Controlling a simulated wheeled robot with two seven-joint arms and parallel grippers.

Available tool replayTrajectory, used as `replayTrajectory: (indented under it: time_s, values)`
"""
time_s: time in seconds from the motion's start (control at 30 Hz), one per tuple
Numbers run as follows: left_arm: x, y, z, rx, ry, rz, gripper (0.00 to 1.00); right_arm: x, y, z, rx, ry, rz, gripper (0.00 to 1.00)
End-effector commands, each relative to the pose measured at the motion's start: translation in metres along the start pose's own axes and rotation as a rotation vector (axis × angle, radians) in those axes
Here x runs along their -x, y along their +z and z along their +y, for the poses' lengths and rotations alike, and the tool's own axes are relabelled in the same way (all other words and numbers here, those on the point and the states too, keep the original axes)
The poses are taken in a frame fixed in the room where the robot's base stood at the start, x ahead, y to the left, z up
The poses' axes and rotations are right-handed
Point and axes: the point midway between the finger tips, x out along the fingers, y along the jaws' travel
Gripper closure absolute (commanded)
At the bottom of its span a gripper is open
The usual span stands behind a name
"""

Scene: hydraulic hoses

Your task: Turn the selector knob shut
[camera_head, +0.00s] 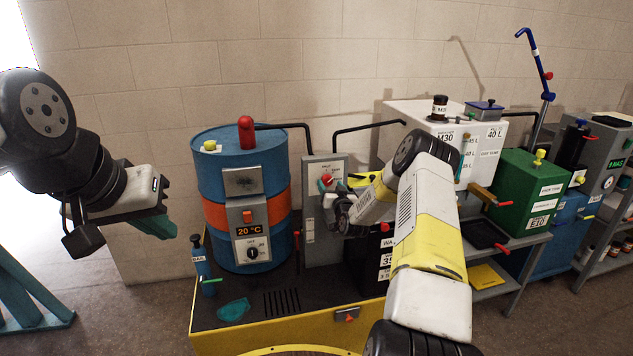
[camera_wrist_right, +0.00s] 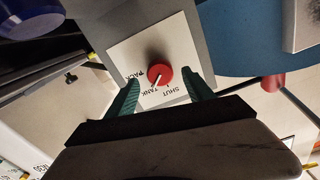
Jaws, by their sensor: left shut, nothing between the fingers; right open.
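The selector knob (camera_wrist_right: 160,75) is round and red, on a white plate (camera_wrist_right: 121,47) marked SHUT, TANK and PACK. Its white pointer line appears to point towards TANK. In the head view the red knob (camera_head: 326,180) shows on the grey upright panel (camera_head: 318,240). My right gripper (camera_wrist_right: 161,93) is open, with one teal finger on each side of the knob's near side and nothing between them; whether they touch the plate is unclear. In the head view the right gripper (camera_head: 343,208) is partly hidden by its wrist. My left gripper (camera_head: 158,224) is shut and empty, left of the drum.
A blue drum (camera_head: 212,185) with an orange band stands left of the panel, on a black-topped yellow bench (camera_head: 258,342). A small bottle (camera_head: 199,258) stands at its left end. Right are a white tank (camera_head: 481,150) and a green box (camera_head: 525,180). Black pipes run above the panel.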

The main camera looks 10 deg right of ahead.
Motion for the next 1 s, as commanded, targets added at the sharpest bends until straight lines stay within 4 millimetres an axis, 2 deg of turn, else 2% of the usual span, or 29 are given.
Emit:
replayTrajectory:
  time_s: [0.1, 0.2, 0.53, 0.83, 1.0]
  values:
    - [0.000, 0.000, 0.000, 0.000, 0.000, 0.000, 1.00, -0.016, 0.000, -0.001, 0.000, -0.001, 0.001, 0.39]
    - [0.000, 0.000, 0.000, 0.000, 0.000, 0.000, 1.00, -0.023, 0.000, -0.001, 0.000, -0.001, 0.000, 0.39]
    - [0.000, 0.000, 0.000, 0.000, 0.000, 0.000, 1.00, -0.027, 0.000, 0.000, 0.000, -0.001, 0.000, 0.39]
    - [0.000, 0.000, 0.000, 0.000, 0.000, 0.000, 1.00, -0.027, 0.000, 0.000, 0.000, 0.000, 0.000, 0.98]
    - [0.000, 0.000, 0.000, 0.000, 0.000, 0.000, 1.00, -0.027, 0.000, 0.000, 0.007, 0.000, -0.001, 1.00]
